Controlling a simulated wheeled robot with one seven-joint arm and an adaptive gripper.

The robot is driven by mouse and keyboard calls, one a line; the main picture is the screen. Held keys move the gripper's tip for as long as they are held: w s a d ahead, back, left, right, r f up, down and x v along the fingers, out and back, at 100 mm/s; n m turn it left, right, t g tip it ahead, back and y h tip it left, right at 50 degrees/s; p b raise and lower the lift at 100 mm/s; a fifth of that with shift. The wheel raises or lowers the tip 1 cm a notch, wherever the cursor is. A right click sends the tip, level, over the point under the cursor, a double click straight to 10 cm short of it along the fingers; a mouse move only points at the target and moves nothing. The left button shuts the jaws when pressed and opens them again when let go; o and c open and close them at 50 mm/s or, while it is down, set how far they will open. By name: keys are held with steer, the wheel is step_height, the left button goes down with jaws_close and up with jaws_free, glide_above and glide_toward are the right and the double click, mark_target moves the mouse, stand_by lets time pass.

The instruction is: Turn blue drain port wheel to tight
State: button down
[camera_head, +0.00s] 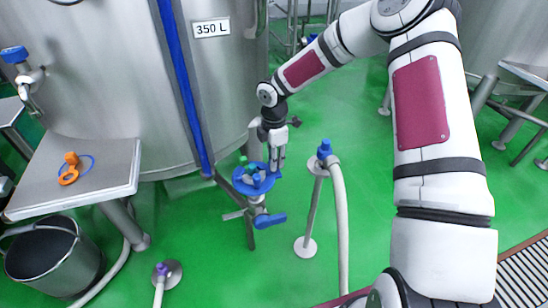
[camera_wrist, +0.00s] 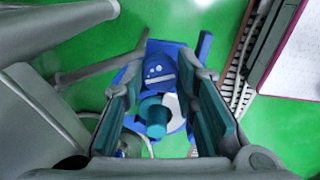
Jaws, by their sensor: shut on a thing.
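The blue drain port wheel (camera_head: 242,186) sits on a valve fitting below the large steel tank in the head view. Green and grey parts show on top of its hub. In the wrist view, blue wheel parts (camera_wrist: 160,70) lie between the teal-padded fingers of my gripper (camera_wrist: 162,82), with a teal cylinder (camera_wrist: 153,116) nearer the camera. In the head view my gripper (camera_head: 272,170) reaches down to the wheel's right side and is shut on it. The exact finger contact is partly hidden. A blue lever handle (camera_head: 270,220) sits below the wheel.
The tank (camera_head: 110,80) stands close behind the wheel. A blue-capped post with a pale hose (camera_head: 340,210) stands just to the right. A steel side table (camera_head: 105,160) with an orange item and a bucket (camera_head: 50,255) are at left.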

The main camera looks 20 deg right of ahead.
steer(key=m, duration=1.1)
steer(key=shift+m, duration=0.4)
steer(key=m, duration=1)
steer(key=shift+a+m, duration=0.1)
steer(key=shift+m, duration=0.2)
steer(key=c, duration=1.3)
jaws_free()
steer(key=shift+s, duration=0.1)
steer(key=shift+r, duration=0.1)
step_height(320, 180, up, 12)
steer(key=shift+f, duration=0.1)
